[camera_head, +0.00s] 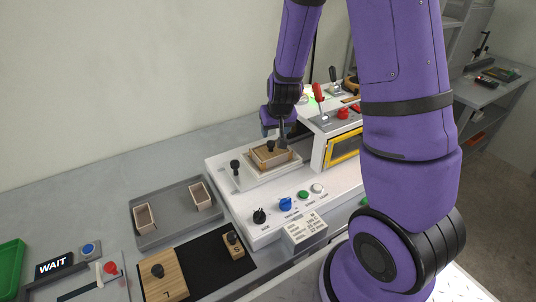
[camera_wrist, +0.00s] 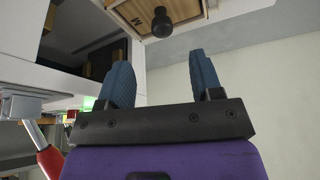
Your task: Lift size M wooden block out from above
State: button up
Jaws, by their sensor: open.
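The size M wooden block (camera_wrist: 134,14) shows at the top of the wrist view, with the letter M and a round black knob (camera_wrist: 161,20) on its top face. In the head view the block (camera_head: 268,156) sits in the white holder of the machine, with light wood around it. My gripper (camera_wrist: 160,70) is open, its two blue fingers apart with nothing between them. In the head view my gripper (camera_head: 281,136) is just above and beside the knob; whether it touches the block cannot be told there.
Block L (camera_head: 162,276) and block S (camera_head: 235,246) lie on a black mat at the front. A grey tray (camera_head: 170,236) holds two small wooden boxes. A black-knobbed lever (camera_head: 236,167) stands left of the holder. A yellow-framed housing (camera_head: 343,148) stands close on its right.

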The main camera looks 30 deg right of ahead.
aim_at(271, 141)
jog(key=shift+x, duration=4.65)
jog(key=shift+a, duration=0.1)
jog(key=c, duration=1.1)
